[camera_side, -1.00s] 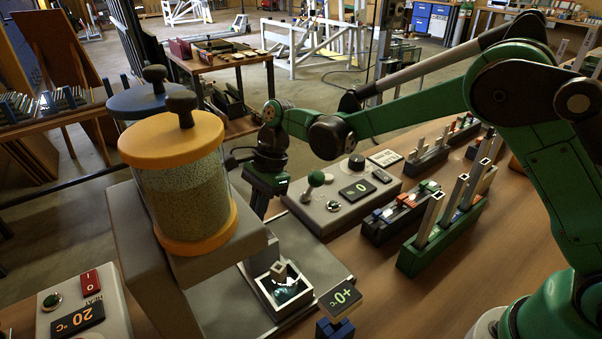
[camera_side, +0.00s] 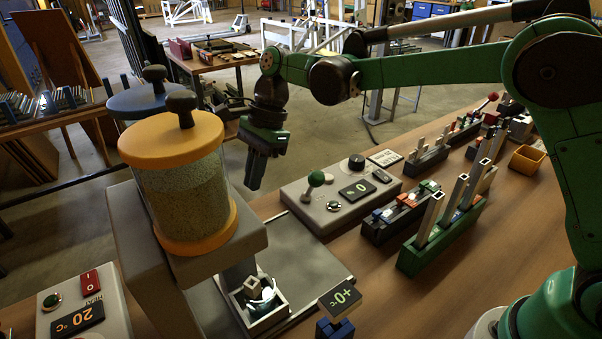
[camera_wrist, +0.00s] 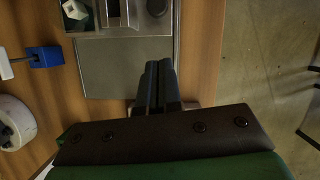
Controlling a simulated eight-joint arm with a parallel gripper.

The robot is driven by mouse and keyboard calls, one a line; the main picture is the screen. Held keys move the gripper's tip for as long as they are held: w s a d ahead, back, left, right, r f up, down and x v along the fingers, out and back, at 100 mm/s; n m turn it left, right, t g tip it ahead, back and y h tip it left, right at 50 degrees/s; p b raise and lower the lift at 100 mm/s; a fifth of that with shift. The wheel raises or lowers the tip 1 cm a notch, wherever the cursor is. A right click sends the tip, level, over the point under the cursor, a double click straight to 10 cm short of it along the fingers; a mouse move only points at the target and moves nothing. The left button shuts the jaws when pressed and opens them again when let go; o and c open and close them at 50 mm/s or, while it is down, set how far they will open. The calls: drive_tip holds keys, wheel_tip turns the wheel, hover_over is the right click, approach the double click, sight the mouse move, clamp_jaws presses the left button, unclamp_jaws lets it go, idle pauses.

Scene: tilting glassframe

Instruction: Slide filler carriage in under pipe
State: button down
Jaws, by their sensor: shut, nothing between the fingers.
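The filler carriage (camera_side: 264,318) is a small pale square box with glassy pieces and a beige block in it. It sits at the front of the grey base plate (camera_side: 290,250), close beside the grey pipe (camera_side: 238,278) below the hopper. From this angle I cannot tell whether it is fully under the pipe. In the wrist view, the carriage area is at the upper left edge, cut off, with the plate (camera_wrist: 120,75) bare beside it. My gripper (camera_side: 254,188) is shut and empty, raised above the far side of the plate; its fingers (camera_wrist: 158,64) also show in the wrist view.
An orange-lidded hopper of granules (camera_side: 185,190) stands left of my gripper, with a blue-lidded one (camera_side: 140,98) behind. A control box with a green knob (camera_side: 340,195) is to the right. A small display on a blue stand (camera_side: 338,303) stands right of the carriage.

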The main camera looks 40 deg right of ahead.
sight(240, 271)
drive_tip(key=shift+d+r, duration=0.25)
drive_tip(key=shift+r, duration=0.4)
drive_tip(key=c, duration=1.2)
unclamp_jaws()
drive_tip(key=shift+d+r, duration=0.1)
drive_tip(key=shift+r, duration=0.15)
drive_tip(key=o, duration=0.4)
drive_tip(key=shift+w+r+n, duration=0.1)
drive_tip(key=shift+r+n, duration=0.05)
drive_tip(key=shift+n, duration=0.25)
drive_tip(key=shift+c, duration=0.2)
drive_tip(key=shift+o, duration=0.3)
drive_tip(key=shift+n, duration=0.9)
drive_tip(key=a+f+m, duration=0.1)
drive_tip(key=a+m, duration=0.1)
drive_tip(key=m, duration=0.9)
drive_tip(key=a+f+m+g, duration=0.1)
drive_tip(key=a+f+m, duration=0.1)
drive_tip(key=m, duration=1)
drive_tip(key=a+f+m+g, duration=0.1)
drive_tip(key=a+f+m, duration=0.1)
drive_tip(key=m, duration=1)
drive_tip(key=shift+w+a, duration=0.1)
drive_tip(key=shift+w, duration=0.1)
drive_tip(key=shift+x, duration=2.7)
clamp_jaws()
